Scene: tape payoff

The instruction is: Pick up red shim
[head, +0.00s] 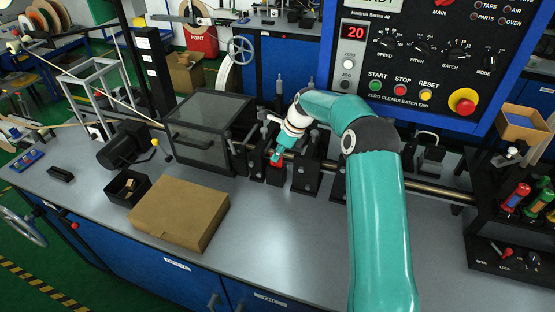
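A small red piece (276,161), which looks like the red shim, is at the black blocks along the machine's shaft, near the middle of the head view. My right gripper (279,150) reaches down right at it from above. The fingertips are small and partly overlap the red piece, so I cannot tell whether they are open or closed on it. My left gripper is not in view.
Black bearing blocks (306,176) and a steel shaft (430,190) surround the gripper. A dark clear-lidded box (208,130) stands to the left. A cardboard box (180,212) and small black bin (127,188) are in front. The control panel (425,50) rises behind.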

